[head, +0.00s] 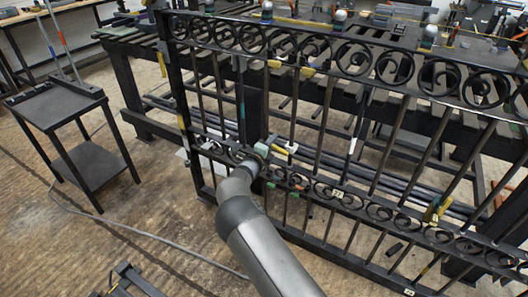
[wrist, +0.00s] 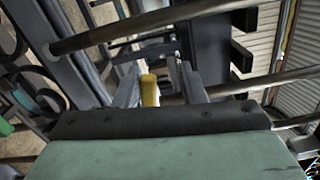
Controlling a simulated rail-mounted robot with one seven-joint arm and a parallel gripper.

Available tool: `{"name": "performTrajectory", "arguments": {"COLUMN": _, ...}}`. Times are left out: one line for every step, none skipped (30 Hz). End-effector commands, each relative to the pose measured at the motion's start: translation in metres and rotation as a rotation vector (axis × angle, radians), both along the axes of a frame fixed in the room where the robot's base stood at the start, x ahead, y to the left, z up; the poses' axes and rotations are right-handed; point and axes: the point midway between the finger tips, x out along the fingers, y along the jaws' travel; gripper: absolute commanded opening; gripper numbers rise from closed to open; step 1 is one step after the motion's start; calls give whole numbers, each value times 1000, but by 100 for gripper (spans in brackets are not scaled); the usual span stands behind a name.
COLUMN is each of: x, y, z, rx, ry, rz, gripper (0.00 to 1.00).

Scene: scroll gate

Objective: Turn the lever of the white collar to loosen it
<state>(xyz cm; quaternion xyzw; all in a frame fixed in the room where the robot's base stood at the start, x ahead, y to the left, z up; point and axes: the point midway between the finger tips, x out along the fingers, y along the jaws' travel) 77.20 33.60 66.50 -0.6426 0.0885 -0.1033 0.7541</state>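A white collar (head: 291,147) sits on a gate bar just above the lower scroll band, with a yellow lever (head: 280,150) on its left side. My gripper (head: 268,148) is at the gate immediately left of this lever; its fingertips are hard to make out in the head view. In the wrist view, my gripper (wrist: 158,88) has its two fingers apart, with the yellow lever (wrist: 150,91) between them. The lever appears closer to the left finger, and a gap shows on its right. Whether a finger touches it I cannot tell. The white collar body is not clear in the wrist view.
The black scroll gate (head: 335,192) has upright bars close around my gripper. Other coloured collars, such as a yellow one (head: 306,71), sit higher up. A dark workbench (head: 140,50) stands behind the gate, and a small black cart (head: 62,110) stands left.

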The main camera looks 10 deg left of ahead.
Motion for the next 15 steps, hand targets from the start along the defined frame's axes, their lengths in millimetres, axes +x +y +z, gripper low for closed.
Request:
{"name": "performTrajectory", "arguments": {"x": -6, "y": 4, "z": 2, "rx": -1, "ry": 0, "rz": 3, "gripper": 36}}
{"name": "performTrajectory", "arguments": {"x": -10, "y": 5, "z": 2, "rx": -2, "ry": 0, "rz": 2, "gripper": 36}}
{"name": "performTrajectory", "arguments": {"x": -16, "y": 7, "z": 3, "rx": -1, "ry": -1, "rz": 3, "gripper": 36}}
{"name": "performTrajectory", "arguments": {"x": -22, "y": 8, "z": 3, "rx": -1, "ry": 0, "rz": 3, "gripper": 36}}
{"name": "performTrajectory", "arguments": {"x": -28, "y": 9, "z": 3, "rx": -3, "ry": 0, "rz": 3, "gripper": 36}}
{"name": "performTrajectory", "arguments": {"x": -37, "y": 13, "z": 2, "rx": -2, "ry": 1, "rz": 4, "gripper": 36}}
{"name": "performTrajectory", "arguments": {"x": -44, "y": 14, "z": 3, "rx": -2, "ry": 1, "rz": 4, "gripper": 36}}
{"name": "performTrajectory", "arguments": {"x": -51, "y": 17, "z": 3, "rx": -3, "ry": 1, "rz": 4, "gripper": 36}}
{"name": "performTrajectory", "arguments": {"x": -61, "y": 19, "z": 3, "rx": -2, "ry": 0, "rz": 3, "gripper": 36}}
{"name": "performTrajectory", "arguments": {"x": -68, "y": 21, "z": 2, "rx": -3, "ry": 1, "rz": 3, "gripper": 36}}
{"name": "performTrajectory", "arguments": {"x": -75, "y": 23, "z": 2, "rx": -3, "ry": 2, "rz": 4, "gripper": 36}}
{"name": "performTrajectory", "arguments": {"x": -85, "y": 25, "z": 3, "rx": -2, "ry": 1, "rz": 4, "gripper": 36}}
{"name": "performTrajectory", "arguments": {"x": -92, "y": 27, "z": 2, "rx": -3, "ry": 1, "rz": 3, "gripper": 36}}
{"name": "performTrajectory", "arguments": {"x": -99, "y": 30, "z": 2, "rx": -2, "ry": 2, "rz": 4, "gripper": 36}}
{"name": "performTrajectory", "arguments": {"x": -109, "y": 32, "z": 2, "rx": -2, "ry": 2, "rz": 3, "gripper": 36}}
